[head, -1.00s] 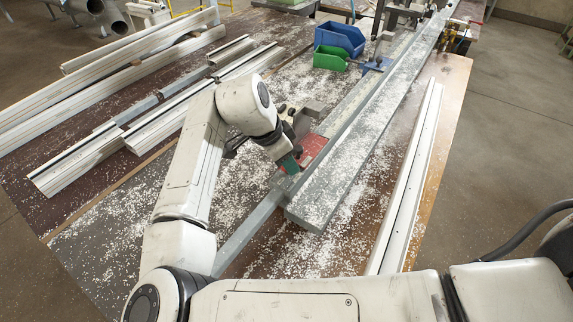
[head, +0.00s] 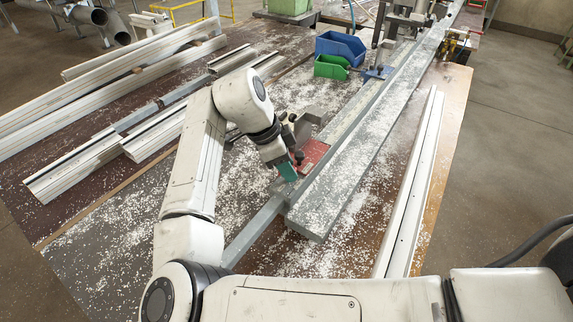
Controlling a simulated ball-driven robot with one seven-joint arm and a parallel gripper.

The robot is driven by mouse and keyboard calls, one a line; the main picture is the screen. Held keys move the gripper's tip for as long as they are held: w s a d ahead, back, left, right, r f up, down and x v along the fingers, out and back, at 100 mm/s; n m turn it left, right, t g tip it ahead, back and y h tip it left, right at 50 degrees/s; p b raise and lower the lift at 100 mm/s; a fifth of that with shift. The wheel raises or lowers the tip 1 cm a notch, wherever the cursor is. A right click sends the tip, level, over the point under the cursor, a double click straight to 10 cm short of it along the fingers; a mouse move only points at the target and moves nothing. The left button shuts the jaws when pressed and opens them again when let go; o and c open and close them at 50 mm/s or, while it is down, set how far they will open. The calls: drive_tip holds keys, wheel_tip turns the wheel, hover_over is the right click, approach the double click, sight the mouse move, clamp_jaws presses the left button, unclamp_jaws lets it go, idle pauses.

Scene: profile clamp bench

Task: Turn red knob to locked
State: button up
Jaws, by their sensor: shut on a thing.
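A red clamp plate (head: 314,153) lies beside the long grey steel rail (head: 345,175), near the rail's front end. My gripper (head: 288,171), with teal-green fingers, is at the left edge of this plate, pointing down. It is shut at the red clamp on what I take to be the red knob. The fingers and wrist hide the knob, so its shape and its locked or unlocked position cannot be told. A small black part shows just right of the fingers.
A grey metal bracket (head: 309,122) stands close behind my wrist. Green (head: 332,66) and blue (head: 341,46) bins stand farther back. Pale profiles (head: 75,165) lie at the left, and a white strip (head: 409,190) lies at the right. White chips cover much of the bench.

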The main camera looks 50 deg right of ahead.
drive_tip(key=o, duration=1)
drive_tip(key=b+v, duration=0.1)
drive_tip(key=v, duration=1)
drive_tip(key=shift+w+f, duration=0.1)
